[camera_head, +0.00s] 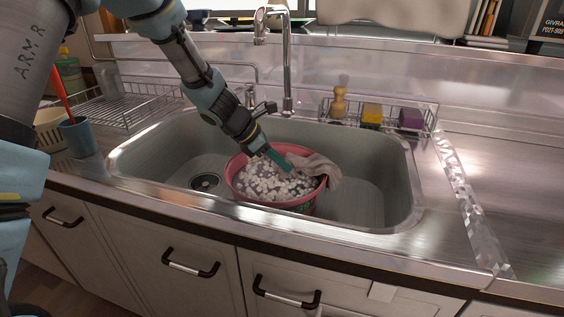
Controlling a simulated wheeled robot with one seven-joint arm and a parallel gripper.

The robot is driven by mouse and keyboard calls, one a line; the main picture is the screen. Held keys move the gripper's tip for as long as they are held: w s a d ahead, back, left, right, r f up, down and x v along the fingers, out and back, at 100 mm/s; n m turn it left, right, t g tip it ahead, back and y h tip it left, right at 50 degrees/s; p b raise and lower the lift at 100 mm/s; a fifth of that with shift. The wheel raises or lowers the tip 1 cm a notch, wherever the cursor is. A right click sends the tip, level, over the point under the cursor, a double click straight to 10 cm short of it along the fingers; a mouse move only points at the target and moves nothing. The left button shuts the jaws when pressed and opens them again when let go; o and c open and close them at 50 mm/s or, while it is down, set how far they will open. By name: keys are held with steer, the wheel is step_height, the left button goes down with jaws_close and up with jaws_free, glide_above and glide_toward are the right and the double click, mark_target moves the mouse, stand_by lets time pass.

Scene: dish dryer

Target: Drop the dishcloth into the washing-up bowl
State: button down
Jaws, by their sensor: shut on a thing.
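The washing-up bowl (237,185) is red-pink and stands in the sink, with white foam and dark water inside. The dishcloth (322,168) is a crumpled grey-pink cloth at the right side of the bowl. It lies over the bowl's right rim, partly inside and partly hanging outside. My gripper (279,160) reaches down from the upper left over the bowl, its teal fingertips at the cloth's left edge. It is shut on the cloth. The exact grip is too small to see clearly.
The steel sink (375,195) surrounds the bowl, with free room right of it. The tap (289,70) stands behind. A wire caddy (385,122) with a brush and sponges sits at the back right. A drying rack (125,108) and blue cup (76,137) are left.

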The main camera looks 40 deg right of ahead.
jaws_free()
stand_by(1.2)
steer(key=r+p, duration=0.1)
steer(key=p, duration=0.3)
steer(key=shift+a+r+y, duration=0.1)
steer(key=shift+r+y, duration=0.05)
steer(key=shift+y, duration=0.15)
steer(key=shift+r+p, duration=0.1)
steer(key=shift+p, duration=0.3)
steer(key=r+y+p, duration=0.1)
steer(key=p, duration=0.4)
steer(key=a+r+t+y+p, duration=0.1)
steer(key=p, duration=0.5)
steer(key=r+y+p, duration=0.1)
steer(key=r+p, duration=0.1)
steer(key=p, duration=0.4)
steer(key=shift+w+a+t, duration=0.3)
steer(key=shift+w, duration=0.05)
steer(key=shift+a+r+y+p, duration=0.15)
steer(key=shift+y+p, duration=0.25)
steer(key=shift+p, duration=0.7)
